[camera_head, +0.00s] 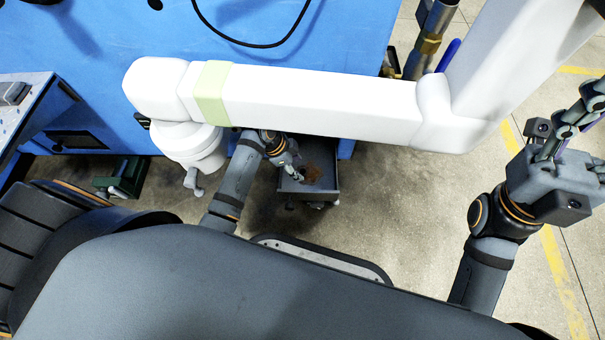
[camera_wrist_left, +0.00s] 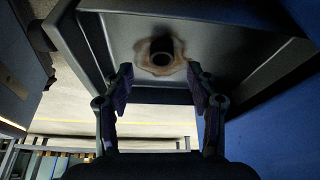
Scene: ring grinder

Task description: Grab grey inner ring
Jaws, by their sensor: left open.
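The grey inner ring (camera_wrist_left: 162,50) shows in the left wrist view as a dark round ring on a rusty brown patch on a tray or drawer floor (camera_wrist_left: 205,30). My left gripper (camera_wrist_left: 160,80) is open. Its two fingers stand apart at the near edge of the tray, the ring in line with the gap between them and clear of both. In the head view my left gripper (camera_head: 291,170) is small and over the left part of the tray (camera_head: 322,190); the ring cannot be made out there. My right gripper (camera_head: 572,125) is at the right edge, far from the tray, its fingertips partly cut off.
A large white machine arm (camera_head: 320,103) spans above the tray and hides part of my left arm. A blue machine body (camera_head: 300,50) stands behind. A green box (camera_head: 122,178) is at the left. The floor right of the tray is clear.

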